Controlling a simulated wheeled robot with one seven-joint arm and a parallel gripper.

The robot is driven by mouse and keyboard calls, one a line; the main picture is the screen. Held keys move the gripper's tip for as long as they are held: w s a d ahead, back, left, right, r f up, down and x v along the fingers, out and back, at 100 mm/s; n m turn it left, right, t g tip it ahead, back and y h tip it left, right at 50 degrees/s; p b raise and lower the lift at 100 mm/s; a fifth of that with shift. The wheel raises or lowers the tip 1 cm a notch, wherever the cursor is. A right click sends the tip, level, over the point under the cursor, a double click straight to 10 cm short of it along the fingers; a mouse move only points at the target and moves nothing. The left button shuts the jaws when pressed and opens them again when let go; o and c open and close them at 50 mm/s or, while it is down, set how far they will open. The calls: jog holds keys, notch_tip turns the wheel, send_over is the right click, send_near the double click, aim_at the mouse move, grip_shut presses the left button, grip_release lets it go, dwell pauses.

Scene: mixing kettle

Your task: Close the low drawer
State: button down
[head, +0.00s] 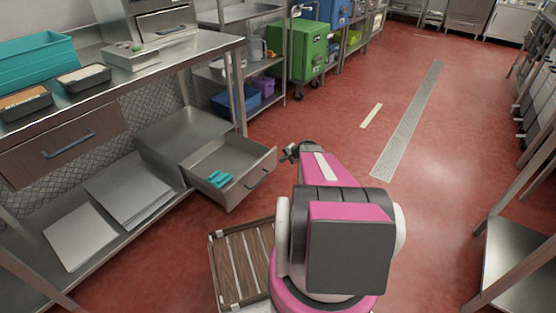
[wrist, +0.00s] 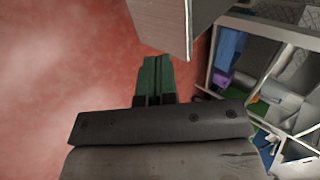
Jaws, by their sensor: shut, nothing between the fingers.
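The low drawer (head: 262,180) is a grey metal drawer pulled out from a cabinet under the steel worktable at left in the head view. Its front has a bar handle (head: 258,179), and teal items (head: 221,179) lie inside. My gripper (head: 289,153) is just right of the drawer front's far corner, seemingly apart from it. In the wrist view my gripper (wrist: 157,62) shows green fingers shut together and empty. A grey panel (wrist: 165,20), apparently the drawer front, is just beyond the fingertips. The handle is not visible there.
An upper closed drawer (head: 65,150) hangs under the worktable. Flat panels (head: 130,188) lie on the lower shelf. A shelf with a blue bin (head: 232,101) and a green wheeled cabinet (head: 308,50) stand behind. The red floor (head: 440,160) at right is clear.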

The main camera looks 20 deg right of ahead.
aim_at(265, 159)
jog(key=x, duration=0.3)
jog(key=r+x, duration=0.1)
jog(key=x, duration=0.3)
jog(key=w+x, duration=0.1)
jog(key=x, duration=0.3)
jog(key=shift+a+r, duration=0.2)
jog(key=shift+a, duration=0.1)
jog(key=shift+w+a, duration=0.45)
jog(key=shift+w, duration=0.05)
jog(key=shift+w, duration=0.1)
jog(key=w+a, duration=0.9)
jog(key=w, duration=0.4)
jog(key=w+a, duration=1)
jog(key=w, duration=0.3)
jog(key=shift+w+a, duration=0.15)
jog(key=shift+w, duration=0.15)
